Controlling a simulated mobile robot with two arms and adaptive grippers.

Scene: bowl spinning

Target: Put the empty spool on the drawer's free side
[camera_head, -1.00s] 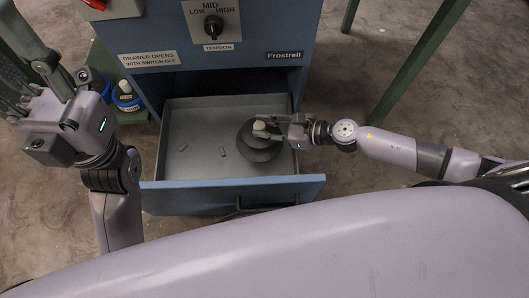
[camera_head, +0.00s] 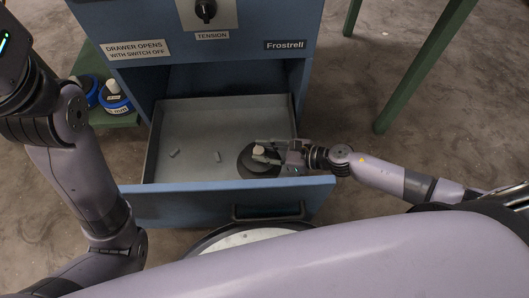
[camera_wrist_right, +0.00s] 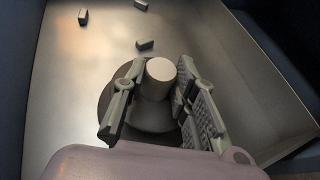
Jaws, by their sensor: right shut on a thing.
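The spool (camera_head: 257,170) is dark grey with a wide round base and a paler upright core. It is at the right front of the open drawer (camera_head: 160,200). My right gripper (camera_head: 262,155) reaches in from the right and is shut on the spool's core. In the right wrist view the pale core top (camera_wrist_right: 160,70) stands upright between the two fingers, above the dark flange (camera_wrist_right: 107,92). I cannot tell whether the spool touches the drawer floor. My left arm shows at the left, but its gripper fingers are out of the picture.
Small grey pieces (camera_head: 217,157) lie on the drawer floor left of the spool; the floor around them is bare. The blue cabinet (camera_head: 130,85) rises behind. Blue-and-white containers (camera_head: 115,98) stand on a green shelf at left. A pale round surface shows below the drawer handle.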

